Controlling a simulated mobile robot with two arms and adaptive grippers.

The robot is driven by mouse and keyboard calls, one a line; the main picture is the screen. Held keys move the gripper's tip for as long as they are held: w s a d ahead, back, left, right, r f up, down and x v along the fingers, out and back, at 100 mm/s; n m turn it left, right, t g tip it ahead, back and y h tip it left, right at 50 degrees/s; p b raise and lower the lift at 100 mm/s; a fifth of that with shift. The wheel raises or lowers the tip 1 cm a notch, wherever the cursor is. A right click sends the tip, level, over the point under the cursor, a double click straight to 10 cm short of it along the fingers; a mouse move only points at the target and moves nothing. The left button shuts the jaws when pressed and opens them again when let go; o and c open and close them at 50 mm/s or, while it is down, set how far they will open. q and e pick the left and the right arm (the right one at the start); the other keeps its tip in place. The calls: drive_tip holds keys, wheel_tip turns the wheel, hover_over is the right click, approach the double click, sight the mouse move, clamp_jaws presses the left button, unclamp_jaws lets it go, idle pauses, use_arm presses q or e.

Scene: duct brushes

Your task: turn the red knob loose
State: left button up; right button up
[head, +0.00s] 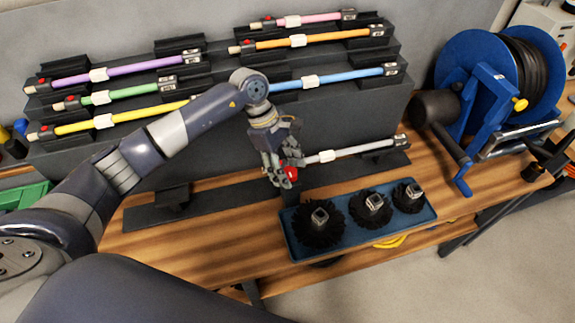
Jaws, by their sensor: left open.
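The red knob (291,172) sits at the left end of a white-grey rod (345,153), which lies across low dark holders on the wooden bench. My left gripper (287,178) is at this knob, its open fingers around or right beside it; the fingers partly hide the knob, and I cannot tell whether they touch it. Other rods on the rack also have small red parts near their left ends. My right gripper does not show.
A dark rack (330,105) behind holds several coloured rods. A blue tray (292,236) with three black round brushes stands in front of the rod. A blue hose reel (470,60) stands at the right. Bare bench (235,230) shows left of the tray.

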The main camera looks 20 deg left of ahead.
use_arm(q)
drive_tip(key=c, duration=1)
drive_tip(key=shift+c, duration=0.2)
drive_tip(key=n+b, duration=0.1)
drive_tip(key=n+t+b, duration=0.1)
drive_tip(key=n+b, duration=0.1)
drive_tip(key=shift+s+f+n, duration=0.1)
drive_tip(key=shift+f+n, duration=0.1)
drive_tip(key=shift+n, duration=0.1)
drive_tip(key=n+t+b, duration=0.1)
drive_tip(key=n+b, duration=0.1)
drive_tip(key=n, duration=0.1)
drive_tip(key=n+t+b, duration=0.1)
drive_tip(key=n+b, duration=0.2)
drive_tip(key=shift+s+d+t+y, duration=0.1)
drive_tip(key=shift+s+t+y, duration=0.1)
drive_tip(key=shift+t+y, duration=0.15)
drive_tip(key=n+b, duration=0.2)
drive_tip(key=n+t+y+b, duration=0.1)
drive_tip(key=n, duration=0.1)
drive_tip(key=shift+d+n+y+b, duration=0.1)
drive_tip(key=shift+n+y+b, duration=0.15)
drive_tip(key=shift+n+b, duration=0.15)
drive_tip(key=shift+r+n+t+y+b, duration=0.1)
drive_tip(key=shift+n+t+y+b, duration=0.2)
drive_tip(key=shift+n+b, duration=0.45)
drive_tip(key=shift+r+n+t+y+b, duration=0.1)
drive_tip(key=shift+n+y+b, duration=0.35)
drive_tip(key=shift+n, duration=0.6)
